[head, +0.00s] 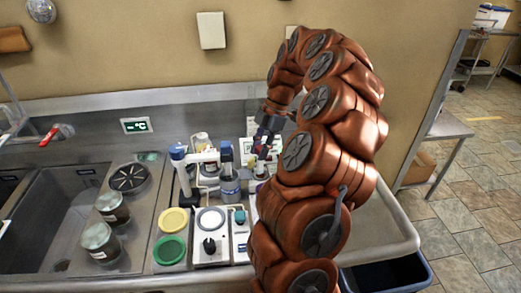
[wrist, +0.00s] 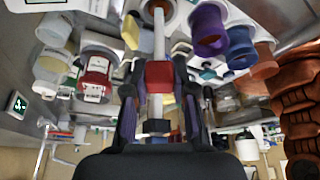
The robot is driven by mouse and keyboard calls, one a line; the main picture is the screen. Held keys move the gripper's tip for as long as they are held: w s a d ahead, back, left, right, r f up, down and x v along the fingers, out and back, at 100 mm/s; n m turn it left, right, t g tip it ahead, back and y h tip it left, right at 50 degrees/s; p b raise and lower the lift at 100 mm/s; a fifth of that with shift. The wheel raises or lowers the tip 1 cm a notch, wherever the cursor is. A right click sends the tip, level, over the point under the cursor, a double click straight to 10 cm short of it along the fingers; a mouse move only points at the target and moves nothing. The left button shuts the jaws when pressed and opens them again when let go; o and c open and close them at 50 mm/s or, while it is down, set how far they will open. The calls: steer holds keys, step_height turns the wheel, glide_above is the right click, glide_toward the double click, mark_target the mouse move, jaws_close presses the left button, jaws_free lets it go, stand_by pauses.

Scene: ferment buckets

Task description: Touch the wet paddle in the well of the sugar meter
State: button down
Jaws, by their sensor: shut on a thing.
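My gripper (wrist: 159,88) is shut on a pale rod with a red block, taken to be the paddle (wrist: 159,42); its fingers close on both sides of the red block. The rod's far end reaches toward a ring-shaped opening at the top of the wrist view, and I cannot tell whether it touches anything. In the head view my gripper (head: 265,146) is over the back right of the counter gear. A small white unit with a teal top, perhaps the sugar meter (head: 240,220), stands on the counter front, apart from my gripper. Its well is not clear, nor is any wetness.
A white box with a black knob (head: 210,246), a yellow lid (head: 174,221) and a green lid (head: 170,250) lie left of the small unit. Blue-topped stands (head: 228,180) rise close behind. A sink (head: 65,225) with two jars is at left. The counter's right end looks clear.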

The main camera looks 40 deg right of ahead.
steer(key=shift+f+b, duration=0.45)
steer(key=shift+f, duration=0.05)
stand_by(0.9)
stand_by(0.6)
steer(key=shift+r, duration=3)
steer(key=shift+d, duration=0.1)
